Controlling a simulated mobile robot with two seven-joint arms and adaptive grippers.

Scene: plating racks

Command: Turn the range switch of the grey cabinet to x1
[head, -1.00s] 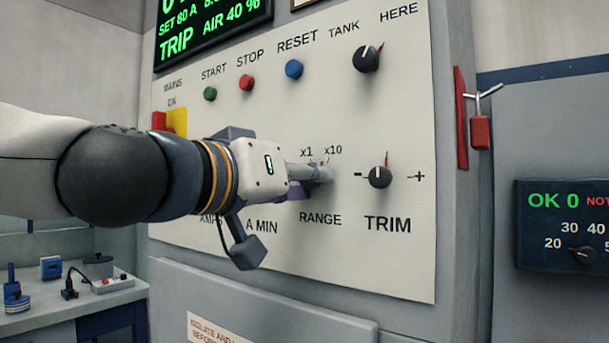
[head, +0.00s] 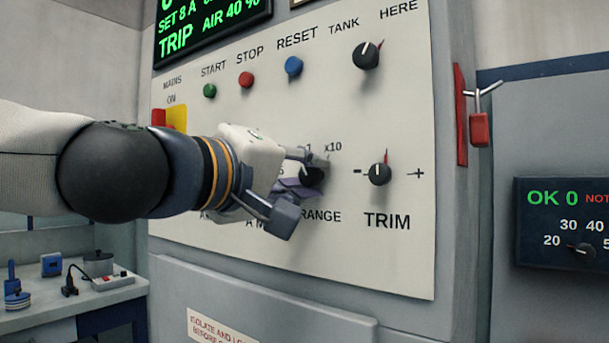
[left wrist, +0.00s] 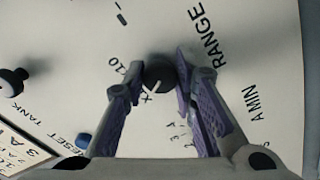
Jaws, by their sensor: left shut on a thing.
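The range switch (head: 312,175) is a small black knob above the word RANGE on the front of the grey cabinet (head: 400,255). In the head view my left gripper (head: 306,170) covers part of it and hides part of the x1 mark. In the left wrist view the knob (left wrist: 159,72) sits between the two purple-padded fingers of the left gripper (left wrist: 159,66), which are shut on it. The cabinet display (head: 212,22) reads SET 8 A and TRIP. My right gripper is out of view.
Near the gripper are the trim knob (head: 380,174), the tank knob (head: 366,55) and the blue reset button (head: 293,66). A red padlock (head: 480,130) hangs at the cabinet's right edge. A bench (head: 75,310) with small items stands at lower left.

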